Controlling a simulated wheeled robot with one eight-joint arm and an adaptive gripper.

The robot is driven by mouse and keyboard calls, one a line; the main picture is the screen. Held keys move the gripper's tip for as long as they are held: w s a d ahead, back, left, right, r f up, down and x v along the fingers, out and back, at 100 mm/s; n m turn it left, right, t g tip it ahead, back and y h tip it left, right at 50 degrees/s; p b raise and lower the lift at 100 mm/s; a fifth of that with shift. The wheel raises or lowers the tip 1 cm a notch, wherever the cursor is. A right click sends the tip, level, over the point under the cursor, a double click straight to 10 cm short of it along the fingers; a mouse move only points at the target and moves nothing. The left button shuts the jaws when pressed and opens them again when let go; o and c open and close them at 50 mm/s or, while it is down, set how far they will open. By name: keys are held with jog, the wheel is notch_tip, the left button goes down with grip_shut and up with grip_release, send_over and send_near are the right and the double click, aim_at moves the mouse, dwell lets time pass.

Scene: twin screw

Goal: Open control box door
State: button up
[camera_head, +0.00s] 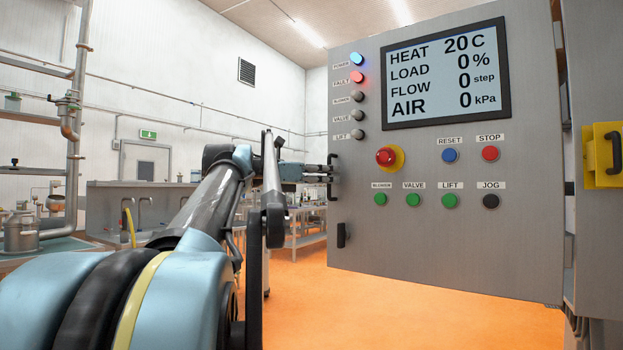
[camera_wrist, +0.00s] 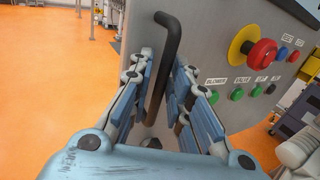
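The control box door (camera_head: 450,235) is the grey panel with a display and buttons, at the right in the head view. It also shows in the wrist view (camera_wrist: 215,50). A black bar handle (camera_head: 331,178) is on its left edge; the handle also shows in the wrist view (camera_wrist: 168,40). My gripper (camera_head: 322,174) is at this handle. In the wrist view, the fingers of my gripper (camera_wrist: 164,75) lie on both sides of the bar, close to it. Contact is not clear. How far the door stands from its box is also not clear.
A red emergency button (camera_head: 386,156) and several smaller buttons are on the panel. A yellow-backed fitting (camera_head: 602,155) is at the far right. Orange floor (camera_head: 400,310) lies clear below the door.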

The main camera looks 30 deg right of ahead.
jog(key=w+a, duration=0.1)
jog(key=a, duration=1)
jog(key=shift+w+a, duration=0.2)
jog(key=shift+a, duration=0.15)
dwell(0.7)
jog(key=shift+f, duration=0.1)
dwell(0.4)
jog(key=w+a+f+m+t+y, duration=0.15)
jog(key=f+m+y, duration=0.3)
jog(key=f, duration=1.25)
jog(key=a+f+m+t+y, duration=0.1)
jog(key=a+f+m+y, duration=0.3)
jog(key=f, duration=1.2)
jog(key=a+f+m+y, duration=0.4)
jog(key=a+f, duration=0.3)
jog(key=f, duration=0.3)
jog(key=a+f+m+t+y, duration=0.1)
jog(key=a+f+m+y, duration=0.3)
jog(key=a+f, duration=0.3)
notch_tip(320, 180, down, 4)
jog(key=shift+a+f+y, duration=0.1)
jog(key=shift+a+y, duration=0.05)
jog(key=shift+y, duration=0.6)
jog(key=shift+w+t, duration=0.1)
jog(key=shift+t, duration=0.15)
